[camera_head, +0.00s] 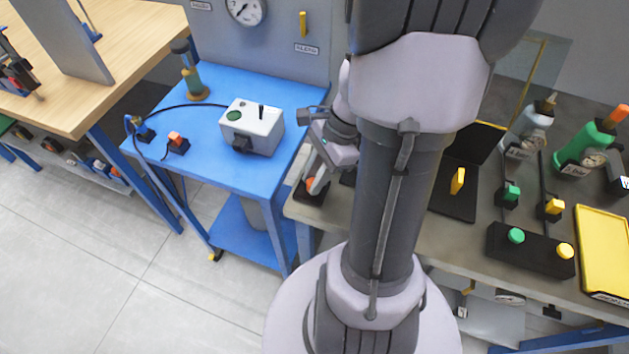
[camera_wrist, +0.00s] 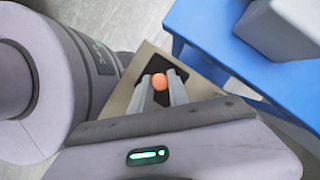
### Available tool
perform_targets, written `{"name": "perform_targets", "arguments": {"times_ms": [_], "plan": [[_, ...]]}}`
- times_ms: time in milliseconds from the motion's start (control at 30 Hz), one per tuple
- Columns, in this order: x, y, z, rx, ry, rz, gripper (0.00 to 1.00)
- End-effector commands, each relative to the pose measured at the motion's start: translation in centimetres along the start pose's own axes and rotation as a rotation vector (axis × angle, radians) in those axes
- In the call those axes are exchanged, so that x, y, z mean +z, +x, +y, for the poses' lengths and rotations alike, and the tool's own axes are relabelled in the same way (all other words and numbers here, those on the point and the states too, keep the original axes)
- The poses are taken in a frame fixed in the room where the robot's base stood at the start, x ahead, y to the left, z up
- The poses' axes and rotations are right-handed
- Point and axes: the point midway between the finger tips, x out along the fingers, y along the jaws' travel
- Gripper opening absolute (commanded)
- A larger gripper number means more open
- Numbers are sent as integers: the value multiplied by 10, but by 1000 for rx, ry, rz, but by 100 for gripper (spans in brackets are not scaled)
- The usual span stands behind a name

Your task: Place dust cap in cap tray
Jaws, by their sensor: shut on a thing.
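An orange round cap (camera_head: 310,183), likely the dust cap, is between the fingertips of my gripper (camera_head: 316,184). In the wrist view the same orange cap (camera_wrist: 160,82) sits between the two grey fingers of my gripper (camera_wrist: 161,88), which is shut on it. A small dark square tray or pad (camera_head: 313,198) lies directly below, at the left end of the grey bench. It shows in the wrist view as a black square (camera_wrist: 133,104) around the fingertips. I cannot tell whether the cap touches it, nor confirm which piece is the cap tray.
The blue cart (camera_head: 213,156) carries a grey box (camera_head: 252,124) left of my gripper, across a narrow gap. On the right of the bench (camera_head: 460,245) stand a black block (camera_head: 528,257) with green and yellow knobs, and a yellow tray (camera_head: 604,245). My arm hides the bench's middle.

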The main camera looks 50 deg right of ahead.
Motion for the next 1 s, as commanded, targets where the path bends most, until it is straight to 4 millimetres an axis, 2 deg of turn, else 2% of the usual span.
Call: {"name": "perform_targets", "arguments": {"times_ms": [267, 300, 400, 700, 767, 1000], "plan": [[-1, 1, 0, -1, -1, 1, 0], [-1, 1, 0, -1, -1, 1, 27], [-1, 0, 0, -1, -1, 1, 43], [0, -2, 0, -1, -1, 1, 43], [2, -11, 0, -2, -1, 1, 43], [3, -81, -1, -5, 0, 3, 43]]}}
